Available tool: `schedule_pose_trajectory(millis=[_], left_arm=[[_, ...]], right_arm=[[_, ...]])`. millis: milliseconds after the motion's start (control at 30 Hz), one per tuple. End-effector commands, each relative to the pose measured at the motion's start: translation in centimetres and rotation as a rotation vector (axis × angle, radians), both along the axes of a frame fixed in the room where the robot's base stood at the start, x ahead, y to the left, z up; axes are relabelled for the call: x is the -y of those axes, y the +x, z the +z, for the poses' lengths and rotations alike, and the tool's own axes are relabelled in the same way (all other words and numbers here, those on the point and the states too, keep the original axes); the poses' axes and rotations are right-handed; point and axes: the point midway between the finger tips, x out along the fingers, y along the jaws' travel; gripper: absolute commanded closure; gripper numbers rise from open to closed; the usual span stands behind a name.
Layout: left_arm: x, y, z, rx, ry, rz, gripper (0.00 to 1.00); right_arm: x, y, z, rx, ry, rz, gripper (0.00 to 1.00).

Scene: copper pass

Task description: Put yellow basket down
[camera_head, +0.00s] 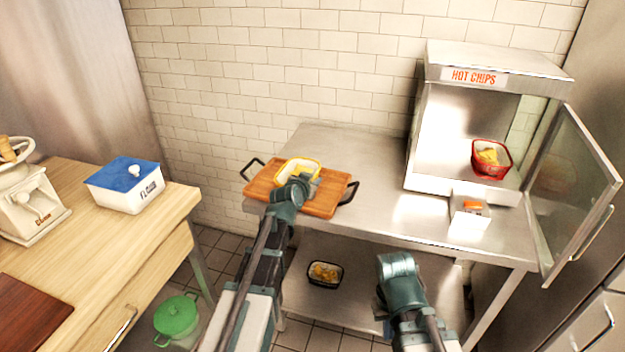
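The yellow basket (299,167) is at the wooden tray (322,206) with black handles on the steel table. My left gripper (301,184) is at the near side of the basket and overlaps its front rim. The wrist hides the fingers, so I cannot tell if they are closed on it. I also cannot tell whether the basket rests on the tray or hangs just above it. My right gripper (388,318) is low in front of the table's near edge, apart from the basket. Its fingers are mostly hidden.
A hot chips cabinet (462,130) stands at the right with its glass door (572,195) open and a red basket (491,172) inside. A dark basket (325,275) sits on the lower shelf. A wooden counter (95,232) is at left. The steel table's middle is clear.

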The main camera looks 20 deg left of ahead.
Motion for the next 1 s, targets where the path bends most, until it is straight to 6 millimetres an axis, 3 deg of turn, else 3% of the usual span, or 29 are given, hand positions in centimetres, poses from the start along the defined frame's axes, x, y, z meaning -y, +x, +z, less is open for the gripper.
schedule_pose_trajectory(millis=[600,933,1000], left_arm=[[-0.5,-10.3,4.3,0.0,-0.001,0.0,0.67],[-0.5,-10.8,4.3,-0.001,0.0,-0.001,0.67],[0.3,-11.0,3.9,-0.023,-0.004,-0.016,0.67]], right_arm=[[0.0,0.0,4.3,0.0,0.0,0.0,1.0],[0.0,0.0,4.4,0.0,0.0,0.0,1.0],[0.0,0.0,4.4,0.0,0.0,0.0,1.0]])
